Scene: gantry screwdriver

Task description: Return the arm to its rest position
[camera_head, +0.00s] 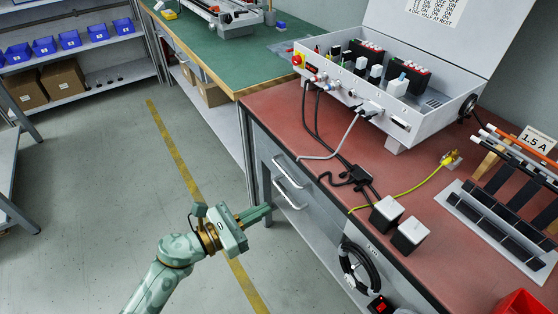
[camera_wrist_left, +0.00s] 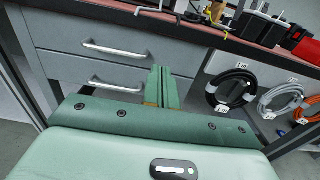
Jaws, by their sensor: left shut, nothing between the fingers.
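My left gripper (camera_head: 268,209) is at the lower middle of the head view, on a green arm that comes in from the bottom left. Its fingers are together with nothing between them. They point right, toward the drawers of the red-topped bench, and look close in front of them. In the left wrist view the closed fingers (camera_wrist_left: 162,88) stand upright in the middle, with two drawer handles to their left. My right gripper is in neither view.
The red-topped bench (camera_head: 270,105) carries an open grey control box (camera_head: 440,112), cables and two white-topped blocks. Coiled cables (camera_wrist_left: 232,90) hang below its top. A green-topped bench (camera_head: 222,55) stands behind. Shelves with blue bins (camera_head: 70,40) are at far left.

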